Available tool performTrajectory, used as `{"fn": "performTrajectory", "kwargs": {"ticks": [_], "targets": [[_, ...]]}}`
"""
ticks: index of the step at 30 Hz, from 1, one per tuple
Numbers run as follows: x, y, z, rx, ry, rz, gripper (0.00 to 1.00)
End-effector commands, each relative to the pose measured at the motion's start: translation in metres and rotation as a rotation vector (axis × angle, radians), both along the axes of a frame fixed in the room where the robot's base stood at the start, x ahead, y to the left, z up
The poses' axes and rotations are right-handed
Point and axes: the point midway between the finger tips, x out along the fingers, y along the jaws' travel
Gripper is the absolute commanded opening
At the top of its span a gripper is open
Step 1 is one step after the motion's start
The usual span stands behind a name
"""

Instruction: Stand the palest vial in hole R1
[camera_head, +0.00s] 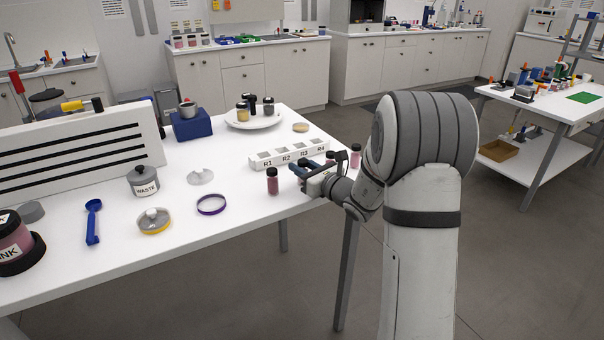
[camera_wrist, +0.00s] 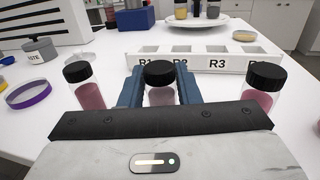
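Three black-capped pink vials stand in a row in the wrist view. The left vial (camera_wrist: 90,95) is the deepest pink, the right vial (camera_wrist: 258,102) is mid pink, and the middle vial (camera_wrist: 161,96) looks palest. My gripper (camera_wrist: 160,85) has its blue fingers on either side of the middle vial; whether they press on it is unclear. In the head view my gripper (camera_head: 310,174) is low over the table by the rack. The white rack (camera_wrist: 130,63) lies beyond the vials, labelled R1 to R4; R1 is at its left end and looks empty. The right vial's cap partly hides R4's label.
A white plate (camera_head: 235,122) with several dark-capped jars stands behind the rack, beside a blue block (camera_head: 192,124). A purple ring (camera_head: 211,205), a grey waste pot (camera_head: 143,181) and a yellow-rimmed dish (camera_head: 154,222) lie to the left. The table's right edge is close to the vials.

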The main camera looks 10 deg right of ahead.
Motion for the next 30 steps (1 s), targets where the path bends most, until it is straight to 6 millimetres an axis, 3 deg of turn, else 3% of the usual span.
{"fn": "performTrajectory", "kwargs": {"ticks": [9, 17, 30], "targets": [[0.0, 0.0, 0.0, 0.0, 0.0, -0.001, 0.05], [0.0, -0.001, 0.005, 0.0, -0.001, -0.001, 0.05], [0.0, -0.001, 0.084, -0.002, -0.003, -0.002, 0.05]]}}
